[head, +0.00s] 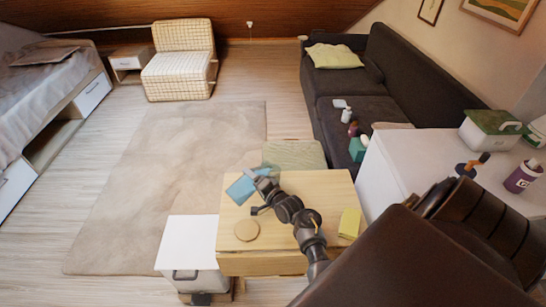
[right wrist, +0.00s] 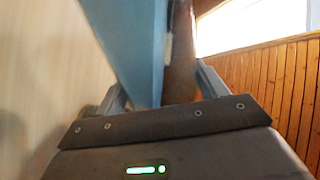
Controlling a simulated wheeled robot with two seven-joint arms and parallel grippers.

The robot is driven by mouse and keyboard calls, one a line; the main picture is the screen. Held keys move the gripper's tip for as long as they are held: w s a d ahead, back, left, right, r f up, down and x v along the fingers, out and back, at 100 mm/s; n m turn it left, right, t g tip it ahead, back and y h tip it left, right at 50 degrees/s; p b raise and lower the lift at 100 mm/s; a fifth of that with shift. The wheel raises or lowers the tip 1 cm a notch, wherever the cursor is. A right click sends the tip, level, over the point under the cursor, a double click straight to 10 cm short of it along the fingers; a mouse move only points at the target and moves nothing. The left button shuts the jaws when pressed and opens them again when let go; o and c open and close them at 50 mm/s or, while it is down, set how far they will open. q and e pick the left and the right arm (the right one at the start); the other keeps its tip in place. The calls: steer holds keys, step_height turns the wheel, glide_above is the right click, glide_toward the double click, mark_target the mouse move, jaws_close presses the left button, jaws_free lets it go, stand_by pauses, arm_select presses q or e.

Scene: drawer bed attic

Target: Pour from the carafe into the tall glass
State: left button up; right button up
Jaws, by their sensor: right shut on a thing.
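My right gripper (head: 262,183) is over the far left part of the wooden table (head: 285,262). My left gripper is not in view.
A round tan disc (head: 246,230) and a yellow block (head: 349,223) lie on the table. A white bin (head: 188,242) stands left of it. A dark sofa (head: 350,85) is behind right, a white cabinet (head: 405,160) at right. The rug (head: 170,165) is clear.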

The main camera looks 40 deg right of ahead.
steer(key=shift+w+d+r+m+p, duration=0.1)
steer(key=shift+d+r+m+p, duration=0.2)
steer(key=shift+r+m+p, duration=0.35)
stand_by(1.0)
steer(key=shift+r+m+y+p, duration=0.25)
steer(key=shift+y+p, duration=0.05)
steer(key=shift+p, duration=0.7)
stand_by(2.4)
